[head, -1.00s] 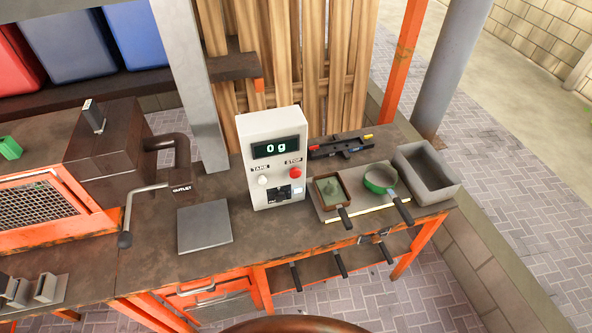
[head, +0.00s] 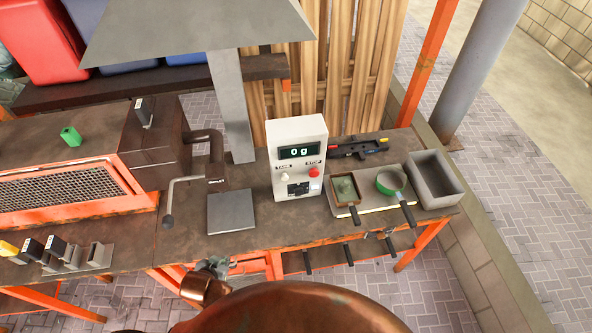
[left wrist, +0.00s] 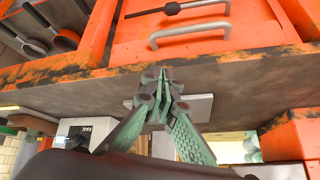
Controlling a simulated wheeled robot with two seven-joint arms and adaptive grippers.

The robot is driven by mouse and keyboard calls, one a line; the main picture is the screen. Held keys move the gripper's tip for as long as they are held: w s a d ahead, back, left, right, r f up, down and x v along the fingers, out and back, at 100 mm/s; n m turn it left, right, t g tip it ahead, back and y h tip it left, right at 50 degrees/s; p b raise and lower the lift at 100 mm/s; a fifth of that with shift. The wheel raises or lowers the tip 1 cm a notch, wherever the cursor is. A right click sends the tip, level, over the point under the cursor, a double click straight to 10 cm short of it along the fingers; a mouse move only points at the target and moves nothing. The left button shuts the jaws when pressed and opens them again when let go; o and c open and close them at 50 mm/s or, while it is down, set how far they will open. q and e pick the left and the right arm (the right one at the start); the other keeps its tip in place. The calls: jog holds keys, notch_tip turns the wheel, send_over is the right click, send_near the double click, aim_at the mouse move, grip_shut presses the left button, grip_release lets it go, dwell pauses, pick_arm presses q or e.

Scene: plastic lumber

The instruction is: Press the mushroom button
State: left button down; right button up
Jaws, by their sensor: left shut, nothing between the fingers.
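The red mushroom button (head: 314,172) sits under the STOP label on the front of a white control box (head: 297,130). The box stands upright on the bench and its display reads 0 g. A white TARE button (head: 285,177) is to its left. My left gripper (head: 217,265) is low in front of the bench's front edge, left of and well apart from the button. In the left wrist view its green fingers (left wrist: 165,88) are shut with nothing between them. That view shows part of the white box (left wrist: 85,130), upside down; the red button is not visible there. My right gripper is not in view.
A grey plate (head: 231,211) lies left of the box. Two pans (head: 391,181) (head: 346,189) and a grey tray (head: 434,180) are to its right. An outlet pipe with a lever (head: 169,200) stands farther left. The orange drawer (left wrist: 215,40) is below the bench top.

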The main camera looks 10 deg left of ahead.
pick_arm(q)
jog(key=w+d+r+t, duration=0.1)
jog(key=w+d, duration=0.1)
jog(key=w, duration=0.1)
jog(key=w+d+r+m+t, duration=0.1)
jog(key=w+d, duration=0.1)
jog(key=w, duration=0.1)
jog(key=w+d+r+m+t+h, duration=0.1)
jog(key=w+d, duration=0.2)
jog(key=shift+w+r+t, duration=0.1)
jog(key=shift+w+t, duration=0.15)
jog(key=shift+t, duration=0.05)
jog(key=w+d+r+m+t+h, duration=0.2)
jog(key=w+d+t, duration=0.1)
jog(key=w+d, duration=0.35)
jog(key=m+t+h, duration=0.4)
jog(key=m+h, duration=0.2)
jog(key=m, duration=0.1)
send_near(314, 172)
jog(key=s+d, duration=0.4)
jog(key=d, duration=0.4)
jog(key=shift+w+f, duration=0.1)
jog(key=shift+w, duration=0.05)
jog(key=w+a+b, duration=0.2)
jog(key=w, duration=0.6)
jog(key=shift+w+a, duration=0.2)
jog(key=shift+a, duration=0.2)
